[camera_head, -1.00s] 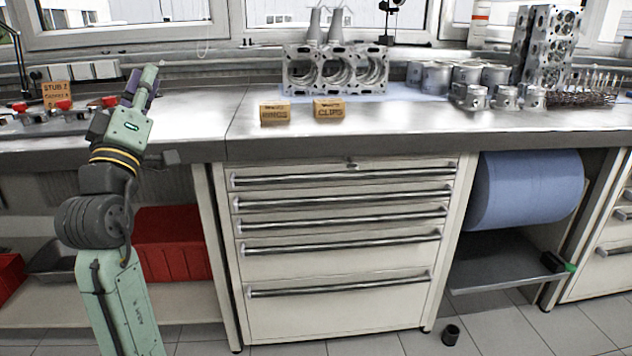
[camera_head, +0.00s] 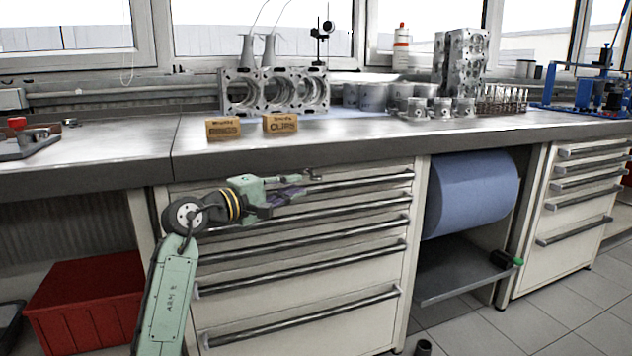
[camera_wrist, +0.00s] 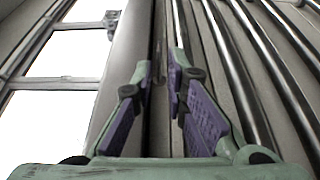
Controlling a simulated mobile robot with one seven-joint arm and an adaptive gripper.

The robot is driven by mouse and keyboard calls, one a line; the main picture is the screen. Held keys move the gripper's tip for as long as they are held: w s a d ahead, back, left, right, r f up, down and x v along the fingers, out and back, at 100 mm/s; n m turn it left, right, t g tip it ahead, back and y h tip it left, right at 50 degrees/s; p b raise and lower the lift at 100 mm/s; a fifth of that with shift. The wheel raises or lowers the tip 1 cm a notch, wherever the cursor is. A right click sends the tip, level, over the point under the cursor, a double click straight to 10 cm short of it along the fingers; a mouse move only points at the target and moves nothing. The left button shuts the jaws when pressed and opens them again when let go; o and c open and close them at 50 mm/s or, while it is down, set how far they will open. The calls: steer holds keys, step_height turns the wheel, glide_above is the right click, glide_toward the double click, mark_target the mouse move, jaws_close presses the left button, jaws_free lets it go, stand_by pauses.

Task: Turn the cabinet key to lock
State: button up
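The drawer cabinet (camera_head: 300,262) stands under the workbench with its drawers closed. A small lock with the key (camera_head: 314,175) shows on the strip above the top drawer. It is too small to tell how the key is turned. My gripper (camera_head: 292,194) is in front of the upper drawers, just left of and below the key, pointing right along the cabinet front. In the wrist view my gripper (camera_wrist: 163,82) shows two purple-padded fingers apart with nothing between them. The cabinet front lies turned on its side there, and I cannot clearly make out the key.
The bench edge (camera_head: 350,136) overhangs just above my gripper. Two small boxes, rings (camera_head: 223,129) and clips (camera_head: 280,123), stand on the bench. A blue roll (camera_head: 472,194) is right of the cabinet. A red bin (camera_head: 85,308) is at lower left.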

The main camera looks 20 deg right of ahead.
mark_target(312, 179)
steer(key=x, duration=0.8)
jaws_close()
